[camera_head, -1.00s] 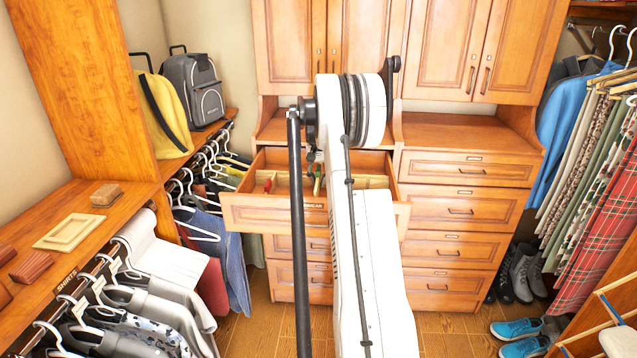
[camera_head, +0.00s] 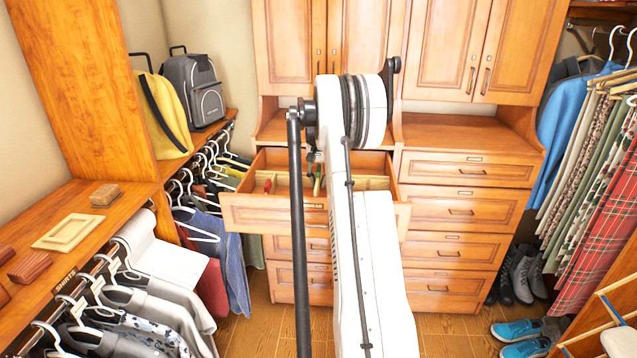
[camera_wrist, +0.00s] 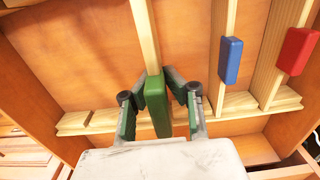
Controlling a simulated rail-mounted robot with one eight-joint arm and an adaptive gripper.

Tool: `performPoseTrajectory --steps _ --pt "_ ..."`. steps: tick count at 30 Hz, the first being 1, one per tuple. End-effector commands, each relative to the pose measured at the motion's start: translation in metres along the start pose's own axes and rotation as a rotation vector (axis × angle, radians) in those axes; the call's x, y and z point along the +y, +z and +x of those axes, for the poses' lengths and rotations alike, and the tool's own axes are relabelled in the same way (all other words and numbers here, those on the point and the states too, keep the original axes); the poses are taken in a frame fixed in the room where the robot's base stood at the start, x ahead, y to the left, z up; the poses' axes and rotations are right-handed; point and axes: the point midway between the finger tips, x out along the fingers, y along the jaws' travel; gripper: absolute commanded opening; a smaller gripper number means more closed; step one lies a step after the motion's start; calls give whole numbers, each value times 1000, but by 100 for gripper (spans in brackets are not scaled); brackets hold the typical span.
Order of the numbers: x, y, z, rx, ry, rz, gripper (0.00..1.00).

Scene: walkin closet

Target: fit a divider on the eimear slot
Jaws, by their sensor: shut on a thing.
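My gripper (camera_wrist: 160,106) is shut on the green handle block (camera_wrist: 157,98) of a thin pale wooden divider (camera_wrist: 145,35). The divider runs away from my gripper over the drawer floor in the wrist view. Its handle end is at the pale slotted rail (camera_wrist: 103,121); I cannot tell whether it is seated in a slot. In the head view, the open drawer (camera_head: 262,212) is under my arm, and my gripper is mostly hidden there. No name on a slot is readable, so I cannot tell which is the eimear slot.
Two more dividers, with a blue block (camera_wrist: 230,60) and a red block (camera_wrist: 298,51), stand to the right in the wrist view. Closed drawers (camera_head: 458,211) are right of the open one. Hanging clothes (camera_head: 150,300) line the left side.

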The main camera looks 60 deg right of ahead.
Motion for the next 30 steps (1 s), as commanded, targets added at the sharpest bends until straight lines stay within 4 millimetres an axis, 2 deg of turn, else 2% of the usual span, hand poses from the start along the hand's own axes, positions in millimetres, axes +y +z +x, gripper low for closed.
performPoseTrajectory --steps 10,30 --pt "0 0 2 0 0 0 0" --pt "0 0 19 0 0 0 0"
